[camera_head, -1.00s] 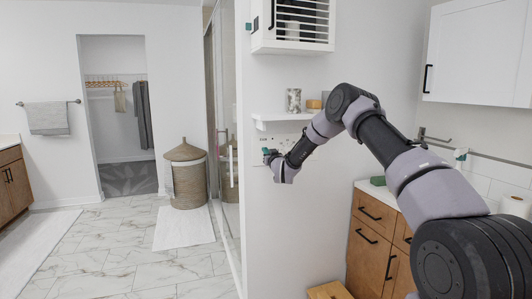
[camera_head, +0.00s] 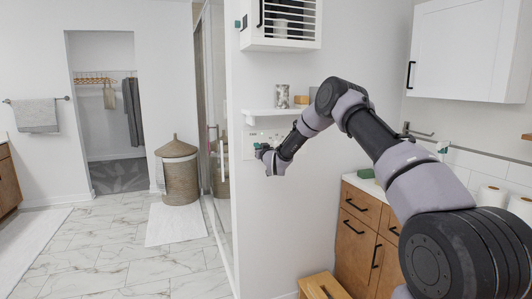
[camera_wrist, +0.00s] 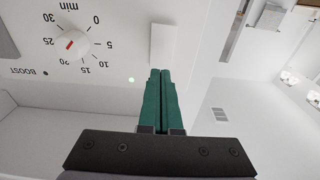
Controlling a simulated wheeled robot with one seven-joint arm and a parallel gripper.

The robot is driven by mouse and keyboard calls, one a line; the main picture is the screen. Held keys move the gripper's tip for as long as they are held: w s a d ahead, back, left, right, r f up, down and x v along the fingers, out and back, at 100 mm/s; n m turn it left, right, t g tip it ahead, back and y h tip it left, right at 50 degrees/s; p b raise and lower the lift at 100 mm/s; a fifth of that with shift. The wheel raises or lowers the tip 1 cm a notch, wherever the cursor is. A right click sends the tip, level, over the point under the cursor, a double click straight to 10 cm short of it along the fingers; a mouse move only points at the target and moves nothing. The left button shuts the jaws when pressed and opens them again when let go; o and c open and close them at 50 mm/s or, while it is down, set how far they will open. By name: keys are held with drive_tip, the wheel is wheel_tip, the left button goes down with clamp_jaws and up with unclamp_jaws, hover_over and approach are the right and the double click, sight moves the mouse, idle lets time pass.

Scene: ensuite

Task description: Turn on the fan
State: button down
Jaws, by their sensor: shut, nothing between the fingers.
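A white control panel (camera_head: 249,142) is on the wall under a small shelf. In the wrist view it appears upside down, with a round dial (camera_wrist: 69,43) marked in minutes from 0 to 30 and the word BOOST beside it. A plain white rocker-like switch (camera_wrist: 163,44) sits beside the dial, and a small pale light (camera_wrist: 131,79) shows near it. My gripper (camera_wrist: 160,73) has green fingers pressed together, empty, with tips just below the switch in the picture; contact cannot be told. My gripper (camera_head: 262,149) also shows in front of the panel in the head view.
A small grille (camera_wrist: 219,114) shows in the wrist view. A wooden cabinet (camera_head: 358,235) and stool (camera_head: 322,287) stand right. The floor left is open around a basket (camera_head: 179,175).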

drive_tip(key=r+v, duration=0.1)
drive_tip(key=v, duration=0.9)
drive_tip(key=shift+s+r, duration=0.3)
drive_tip(key=shift+s, duration=0.05)
drive_tip(key=shift+d, duration=0.15)
drive_tip(key=s+d+r+m+g+h, duration=0.1)
drive_tip(key=s+d+r+g+h, duration=0.15)
drive_tip(key=s+d+r, duration=0.45)
drive_tip(key=s+d+r+m+g+h, duration=0.1)
drive_tip(key=s+d+r+g, duration=0.2)
drive_tip(key=s+r, duration=0.75)
drive_tip(key=s+d+m+g, duration=0.2)
drive_tip(key=s+d, duration=0.1)
drive_tip(key=s, duration=1.4)
drive_tip(key=s+d+r+m+g, duration=0.1)
drive_tip(key=s+d+m+g, duration=0.2)
drive_tip(key=s, duration=1.5)
drive_tip(key=shift+s+d+g, duration=0.25)
drive_tip(key=shift+d+g, duration=0.1)
drive_tip(key=shift+d, duration=0.25)
